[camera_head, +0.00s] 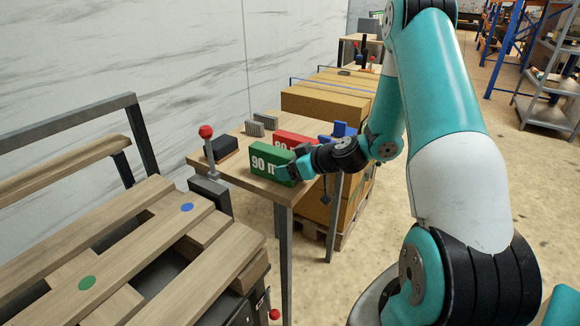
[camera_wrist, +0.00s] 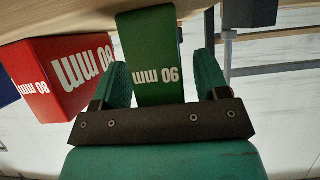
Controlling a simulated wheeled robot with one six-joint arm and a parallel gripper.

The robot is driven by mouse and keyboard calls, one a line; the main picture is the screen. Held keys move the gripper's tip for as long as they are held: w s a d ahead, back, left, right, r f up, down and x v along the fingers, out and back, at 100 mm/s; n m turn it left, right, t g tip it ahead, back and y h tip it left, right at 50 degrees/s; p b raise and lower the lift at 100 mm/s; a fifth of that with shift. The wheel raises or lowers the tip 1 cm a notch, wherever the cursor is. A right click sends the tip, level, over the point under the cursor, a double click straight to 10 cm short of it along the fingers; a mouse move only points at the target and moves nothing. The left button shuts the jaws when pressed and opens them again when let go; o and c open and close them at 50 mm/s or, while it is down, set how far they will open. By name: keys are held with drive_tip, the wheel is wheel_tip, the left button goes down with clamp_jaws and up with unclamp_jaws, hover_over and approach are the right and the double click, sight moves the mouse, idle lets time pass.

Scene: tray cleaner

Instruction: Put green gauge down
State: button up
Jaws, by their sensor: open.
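My gripper (camera_head: 287,172) is at the gauge's right end. In the wrist view the picture is upside down, and the green gauge (camera_wrist: 150,50) lies between the two teal fingers of my gripper (camera_wrist: 163,78). The fingers are open, with a visible gap on the right side; the left finger is close to the gauge, and I cannot tell whether it touches.
A red gauge (camera_head: 293,138), marked 80 mm, stands just behind the green one; it is beside it in the wrist view (camera_wrist: 62,82). A blue block (camera_head: 343,131) is further right. Grey ribbed pieces (camera_head: 265,120), a black block (camera_head: 222,147) and a red-knobbed lever (camera_head: 206,133) are also there.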

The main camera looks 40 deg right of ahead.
drive_tip(key=shift+r+p, duration=0.3)
drive_tip(key=shift+p, duration=0.05)
drive_tip(key=b+v, duration=0.2)
drive_tip(key=v, duration=0.9)
drive_tip(key=s+a+r+n+g+y, duration=0.2)
drive_tip(key=a+r+g, duration=0.15)
drive_tip(key=a, duration=0.75)
drive_tip(key=s+a+r+n+g+y, duration=0.15)
drive_tip(key=a+g, duration=0.25)
drive_tip(key=a, duration=0.6)
drive_tip(key=s+a+r+g+h, duration=0.1)
drive_tip(key=s+a+r+g, duration=0.1)
drive_tip(key=s+a, duration=0.2)
drive_tip(key=s+a+r+g+h, duration=0.2)
drive_tip(key=s+a, duration=0.3)
drive_tip(key=s, duration=0.5)
drive_tip(key=shift+s+r, duration=0.3)
drive_tip(key=shift+s, duration=0.1)
drive_tip(key=shift+r+m+h+p, duration=0.1)
drive_tip(key=shift+m+h+p, duration=0.15)
drive_tip(key=shift+p, duration=0.05)
wheel_tip(320, 180, up, 8)
drive_tip(key=p, duration=0.7)
drive_tip(key=shift+p, duration=0.3)
